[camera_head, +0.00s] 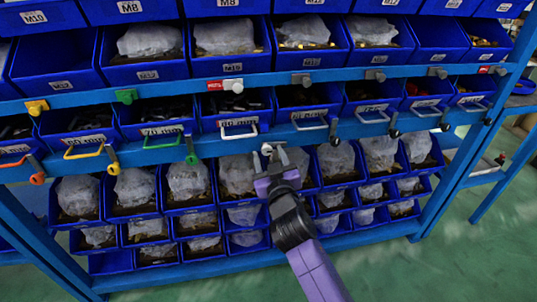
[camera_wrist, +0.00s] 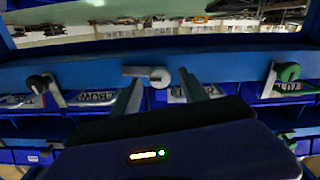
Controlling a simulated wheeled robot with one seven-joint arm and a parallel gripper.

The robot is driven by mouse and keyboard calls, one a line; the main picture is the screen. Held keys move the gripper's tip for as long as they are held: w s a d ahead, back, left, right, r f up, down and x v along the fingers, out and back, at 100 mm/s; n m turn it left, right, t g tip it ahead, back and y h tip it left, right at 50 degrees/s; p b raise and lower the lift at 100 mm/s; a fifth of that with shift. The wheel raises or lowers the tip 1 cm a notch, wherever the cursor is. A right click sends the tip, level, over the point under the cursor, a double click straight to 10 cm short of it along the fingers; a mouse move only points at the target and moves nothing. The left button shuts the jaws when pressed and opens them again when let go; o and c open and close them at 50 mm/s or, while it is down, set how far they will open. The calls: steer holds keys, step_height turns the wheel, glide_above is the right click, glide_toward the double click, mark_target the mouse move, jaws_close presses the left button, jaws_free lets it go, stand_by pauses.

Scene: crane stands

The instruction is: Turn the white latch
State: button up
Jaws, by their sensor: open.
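The white latch (camera_head: 267,149) is on the blue lower rail, at the tip of my gripper (camera_head: 271,160). In the wrist view the white latch (camera_wrist: 158,78) has a round knob, with its short lever lying sideways to the left. My gripper (camera_wrist: 161,85) is open there, one finger on each side of the knob. The knob appears between the fingertips; I cannot tell whether either finger touches it. A white wire handle (camera_head: 238,130) sits just left of the latch in the head view.
A green latch (camera_head: 192,160) with a green handle is to the left on the same rail, and a black latch (camera_head: 333,141) to the right. Blue bins with bagged parts fill the rack above and below. An upper rail (camera_head: 275,80) carries more coloured latches.

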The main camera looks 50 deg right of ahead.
steer(key=shift+w+d, duration=0.15)
steer(key=shift+w, duration=0.05)
jaws_close()
steer(key=shift+n, duration=0.5)
